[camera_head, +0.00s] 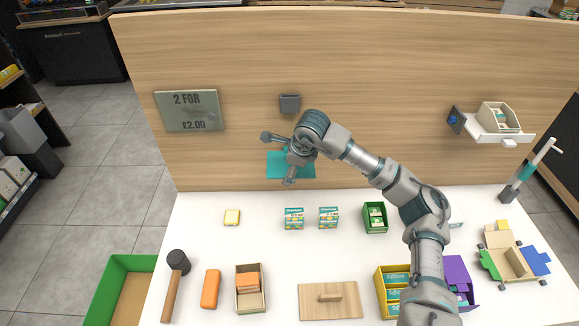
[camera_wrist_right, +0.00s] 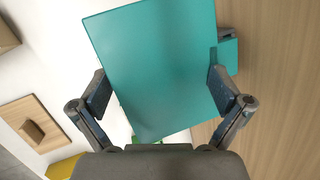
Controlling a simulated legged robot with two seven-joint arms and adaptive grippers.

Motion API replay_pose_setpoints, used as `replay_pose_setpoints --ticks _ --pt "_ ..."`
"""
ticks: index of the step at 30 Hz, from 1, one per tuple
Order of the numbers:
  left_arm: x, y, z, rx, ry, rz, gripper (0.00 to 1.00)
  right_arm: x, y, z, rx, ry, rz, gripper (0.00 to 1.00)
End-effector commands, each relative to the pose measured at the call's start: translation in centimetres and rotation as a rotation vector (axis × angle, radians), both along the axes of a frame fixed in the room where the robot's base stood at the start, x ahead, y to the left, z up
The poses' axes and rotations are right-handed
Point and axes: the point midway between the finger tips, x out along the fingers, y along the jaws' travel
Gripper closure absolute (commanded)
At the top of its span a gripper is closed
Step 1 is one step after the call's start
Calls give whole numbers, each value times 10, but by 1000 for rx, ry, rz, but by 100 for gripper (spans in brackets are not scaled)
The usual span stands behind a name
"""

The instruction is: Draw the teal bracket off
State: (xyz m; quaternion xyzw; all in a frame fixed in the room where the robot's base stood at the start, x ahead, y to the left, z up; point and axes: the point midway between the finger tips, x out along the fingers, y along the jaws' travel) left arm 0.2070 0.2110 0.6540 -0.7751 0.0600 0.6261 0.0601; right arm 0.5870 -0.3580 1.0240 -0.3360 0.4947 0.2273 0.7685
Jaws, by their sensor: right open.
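The teal bracket (camera_head: 305,171) is a flat plate against the wooden back panel, low above the white counter. My right arm reaches up from the lower right, and its gripper (camera_head: 278,158) is in front of the bracket, partly covering it. In the right wrist view the bracket (camera_wrist_right: 155,65) fills the middle, with a small teal block at its right edge by the panel. The right gripper (camera_wrist_right: 165,92) is open, with one finger on each side of the plate. I cannot tell whether the fingers touch it. My left gripper does not show.
A grey block (camera_head: 290,103) and a price sign (camera_head: 188,111) are on the panel (camera_head: 370,60). Small teal-and-white boxes (camera_head: 294,218) and a green box (camera_head: 375,217) stand below. A mallet (camera_head: 174,285), a wooden board (camera_head: 330,300) and a shelf with a box (camera_head: 490,128) are around.

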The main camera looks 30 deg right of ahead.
Motion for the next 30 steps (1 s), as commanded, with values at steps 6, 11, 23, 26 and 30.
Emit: replay_pose_setpoints --ticks 6,11,23,26,30 --pt "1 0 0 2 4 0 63 1 0 -2 0 1 0 0" --pt "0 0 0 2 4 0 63 1 0 -2 1 2 0 30" --pt "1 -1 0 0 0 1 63 1 0 -7 0 11 -1 49" --pt "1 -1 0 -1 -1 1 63 1 0 -7 1 13 0 49" --pt "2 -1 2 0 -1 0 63 1 0 -6 0 15 -1 49"
